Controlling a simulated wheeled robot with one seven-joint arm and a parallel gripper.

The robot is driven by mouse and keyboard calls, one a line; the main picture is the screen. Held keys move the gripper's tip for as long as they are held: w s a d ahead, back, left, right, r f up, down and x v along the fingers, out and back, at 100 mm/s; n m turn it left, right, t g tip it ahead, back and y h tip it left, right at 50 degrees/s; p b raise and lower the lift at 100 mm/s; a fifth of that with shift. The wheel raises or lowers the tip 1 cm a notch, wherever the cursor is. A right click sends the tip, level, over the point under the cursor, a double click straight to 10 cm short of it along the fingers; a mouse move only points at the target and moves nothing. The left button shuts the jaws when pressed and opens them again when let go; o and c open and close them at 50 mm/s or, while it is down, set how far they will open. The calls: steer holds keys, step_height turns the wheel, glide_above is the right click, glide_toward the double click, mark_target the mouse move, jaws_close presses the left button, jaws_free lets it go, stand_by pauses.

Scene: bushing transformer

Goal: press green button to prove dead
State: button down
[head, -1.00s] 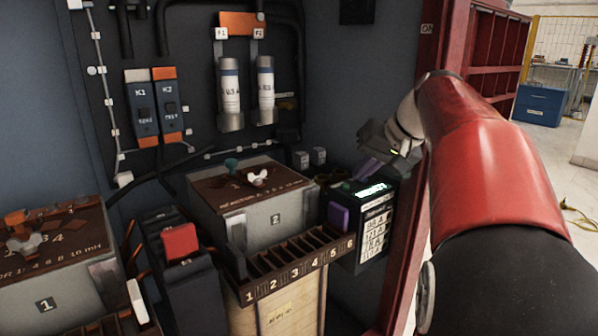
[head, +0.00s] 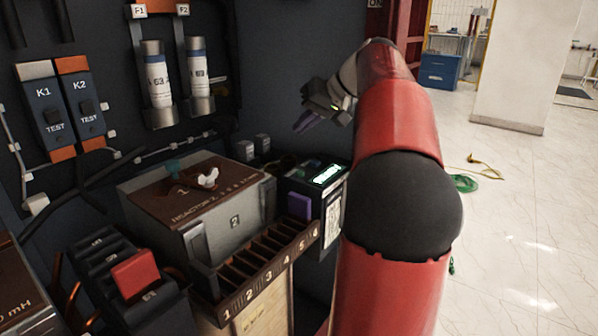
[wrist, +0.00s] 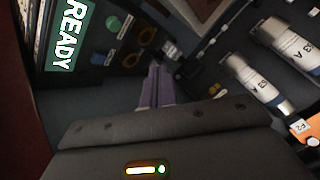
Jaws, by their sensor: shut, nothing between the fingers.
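The dark tester (head: 297,186) stands right of the reactor 2 box, with a lit green display (head: 328,173) on top. In the wrist view the display (wrist: 70,35) reads READY. Beside it is a round green button (wrist: 113,24), with ring-shaped sockets near it. The button is too small to make out surely in the head view.
The reactor 2 box (head: 236,222) and a numbered slotted rack (head: 262,262) stand left of the tester. Two fuses (head: 158,85) and switches K1 and K2 hang on the back panel. A red cabinet frame is behind my arm. Open floor (head: 520,220) lies right.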

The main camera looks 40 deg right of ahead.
steer(key=b, duration=0.3)
glide_above(300, 173)
steer(key=f, duration=0.6)
steer(key=shift+s+d+f, duration=0.2)
steer(key=shift+s+d, duration=0.05)
steer(key=shift+d, duration=0.15)
steer(key=shift+f+b, duration=0.45)
steer(key=shift+f, duration=0.3)
stand_by(0.6)
steer(key=shift+f+b, duration=0.3)
steer(key=shift+f, duration=0.1)
steer(key=shift+f+b, duration=0.4)
steer(key=shift+f, duration=0.05)
stand_by(0.5)
stand_by(0.3)
steer(key=shift+r+p, duration=0.8)
steer(key=shift+r, duration=0.1)
